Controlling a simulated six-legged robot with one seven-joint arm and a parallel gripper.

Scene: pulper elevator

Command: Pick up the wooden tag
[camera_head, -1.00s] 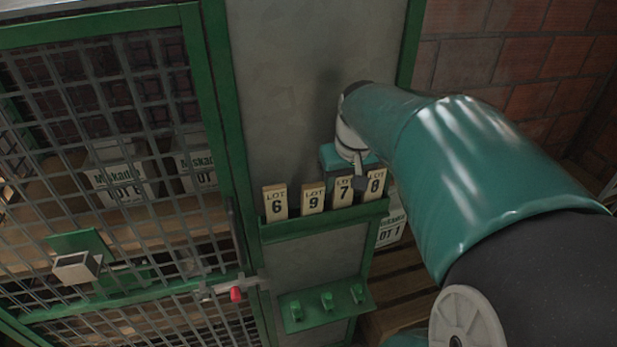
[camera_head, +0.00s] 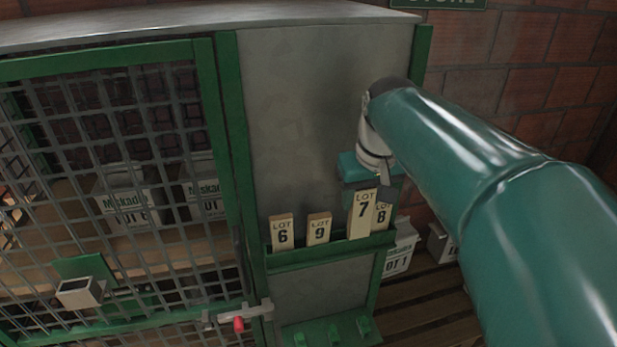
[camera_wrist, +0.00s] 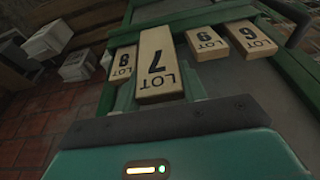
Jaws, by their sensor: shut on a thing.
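The wooden tag marked LOT 7 (camera_head: 362,218) stands higher than the other tags. It also shows in the wrist view (camera_wrist: 158,70), upside down, against the dark jaw edge. My gripper (camera_head: 362,188) is shut on its top end. The tag is upright, and its lower end is still close to the green rack (camera_head: 330,252); I cannot tell whether it is clear of the rack. Tags LOT 6 (camera_head: 282,234) and LOT 9 (camera_head: 318,230) stand in the rack to its left. LOT 8 (camera_head: 382,217) is to its right, partly hidden.
A grey metal panel (camera_head: 310,130) rises behind the rack. A green-framed mesh door (camera_head: 120,180) with a red-tipped latch (camera_head: 239,324) is to the left. White LOT boxes (camera_head: 399,250) sit at the lower right, by a brick wall (camera_head: 480,90).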

